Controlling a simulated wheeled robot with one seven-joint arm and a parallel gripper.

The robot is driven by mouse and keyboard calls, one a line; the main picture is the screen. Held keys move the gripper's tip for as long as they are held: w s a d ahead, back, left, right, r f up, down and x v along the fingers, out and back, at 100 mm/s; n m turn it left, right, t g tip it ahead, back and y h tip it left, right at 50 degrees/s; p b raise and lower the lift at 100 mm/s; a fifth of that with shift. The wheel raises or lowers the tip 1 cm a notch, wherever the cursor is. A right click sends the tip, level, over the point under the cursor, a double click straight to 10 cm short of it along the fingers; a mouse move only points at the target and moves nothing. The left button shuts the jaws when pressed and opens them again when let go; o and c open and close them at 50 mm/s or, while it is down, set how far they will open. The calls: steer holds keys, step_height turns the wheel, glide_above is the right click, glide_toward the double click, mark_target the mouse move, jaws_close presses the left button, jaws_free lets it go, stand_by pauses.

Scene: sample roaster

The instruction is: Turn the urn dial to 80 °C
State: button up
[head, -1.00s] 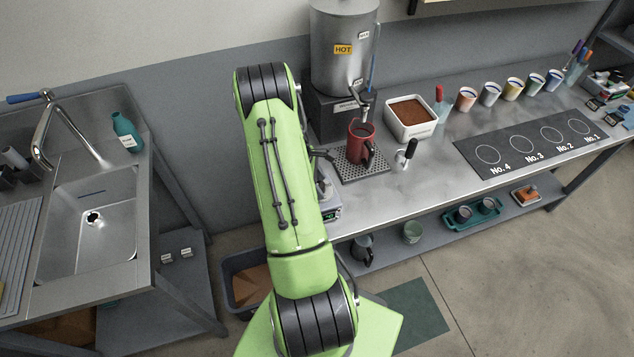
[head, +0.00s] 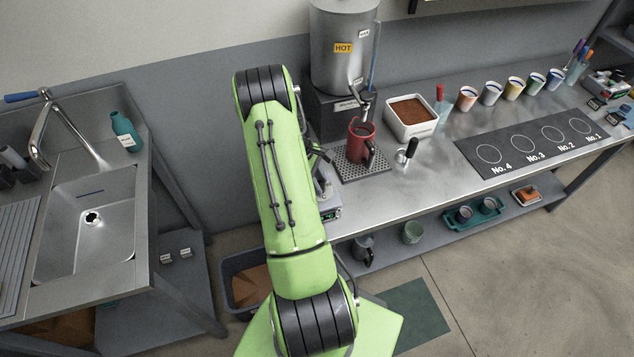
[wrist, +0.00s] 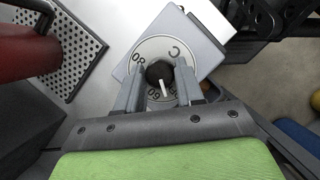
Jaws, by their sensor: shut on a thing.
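In the wrist view, the urn dial is a round pale plate (wrist: 152,48) with dark marks around a black knob (wrist: 158,70). My gripper (wrist: 159,77) has one finger on each side of the knob and is shut on it. The knob's white pointer (wrist: 163,86) points down in the picture, towards my palm. An 80 mark shows upside down at the plate's left and a C at the upper right. The lower marks are partly hidden by the fingers. In the head view, my arm hides the dial and fingertips. The steel urn (head: 338,50) stands behind.
A black-handled tool (head: 407,152) and a white bin of brown grounds (head: 411,118) lie to the right. A sink (head: 85,225) is at left.

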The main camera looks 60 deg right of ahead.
steer(key=m+y+b, duration=0.1)
steer(key=m, duration=0.2)
steer(key=shift+d+f+m+y, duration=0.1)
steer(key=shift+m+y, duration=0.2)
steer(key=shift+m, duration=0.1)
steer(key=m+y+b, duration=0.1)
steer(key=m, duration=0.2)
steer(key=shift+s+m+t, duration=0.1)
steer(key=shift+m+t, duration=0.2)
steer(key=m+t+y+b, duration=0.1)
steer(key=m, duration=0.2)
steer(key=m+y+b, duration=0.1)
steer(key=m, duration=0.2)
steer(key=shift+s+d+t, duration=0.1)
steer(key=shift+s+t, duration=0.05)
steer(key=shift+t, duration=0.25)
steer(key=m+t, duration=0.1)
steer(key=m, duration=0.2)
steer(key=m+t, duration=0.1)
steer(key=m, duration=0.2)
steer(key=shift+s+m+y, duration=0.15)
steer(key=shift+m+y, duration=0.15)
steer(key=m+t+p, duration=0.2)
steer(key=m, duration=0.2)
steer(key=shift+s, duration=0.1)
steer(key=shift+m+t+h+p, duration=0.4)
steer(key=shift+m, duration=0.9)
